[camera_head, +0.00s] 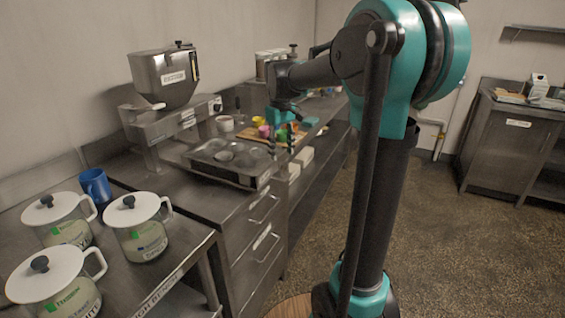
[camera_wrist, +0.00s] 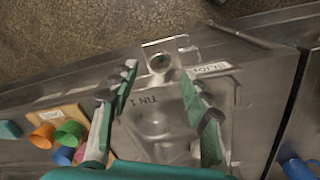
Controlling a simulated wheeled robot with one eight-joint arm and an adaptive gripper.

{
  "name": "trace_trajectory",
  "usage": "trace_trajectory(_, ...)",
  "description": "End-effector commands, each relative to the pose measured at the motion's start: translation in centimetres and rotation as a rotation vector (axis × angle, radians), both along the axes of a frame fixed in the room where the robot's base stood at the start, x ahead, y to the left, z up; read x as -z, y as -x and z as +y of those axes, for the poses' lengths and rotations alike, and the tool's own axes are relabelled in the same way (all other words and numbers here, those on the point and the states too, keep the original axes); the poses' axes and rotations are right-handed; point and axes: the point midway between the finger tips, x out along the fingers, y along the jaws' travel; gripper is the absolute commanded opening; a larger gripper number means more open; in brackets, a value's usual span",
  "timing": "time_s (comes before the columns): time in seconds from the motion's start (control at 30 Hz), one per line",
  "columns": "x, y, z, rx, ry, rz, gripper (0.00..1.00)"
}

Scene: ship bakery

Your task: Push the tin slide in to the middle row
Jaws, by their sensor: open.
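The metal tin (camera_head: 200,172) lies on the steel counter below the hopper, with round hollows in it. In the wrist view the tin (camera_wrist: 150,123) is marked "TIN 1". A flat metal piece with a round spot (camera_wrist: 161,63) sticks out at the tin's far end; I take it for the slide, beside a white label (camera_wrist: 209,69). My gripper (camera_head: 279,140) is open and points down near the tin's right end. In the wrist view my gripper (camera_wrist: 158,85) has its fingers apart over the tin, with nothing held. Contact with the slide cannot be told, and rows are unclear.
A steel hopper machine (camera_head: 165,78) stands behind the tin. Several white lidded pots (camera_head: 140,222) and a blue mug (camera_head: 96,186) stand at the front left. A wooden board (camera_wrist: 58,121) with coloured cups lies beside the tin. The floor at right is open.

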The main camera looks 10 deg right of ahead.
Motion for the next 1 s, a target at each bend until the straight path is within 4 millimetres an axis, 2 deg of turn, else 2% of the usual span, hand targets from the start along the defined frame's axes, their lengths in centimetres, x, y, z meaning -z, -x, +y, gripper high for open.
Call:
trace_trajectory(0.1, 2.0, 0.0, -0.1, 0.0, 0.0, 0.0, 0.47)
trace_trajectory(0.3, 4.1, -0.1, -0.2, 0.0, 0.0, 0.0, 0.47)
trace_trajectory(0.7, 4.7, -0.1, -0.2, 0.0, 0.0, 0.0, 0.46)
trace_trajectory(1.0, 4.7, -0.1, -0.2, 0.0, 0.0, 0.0, 0.09)
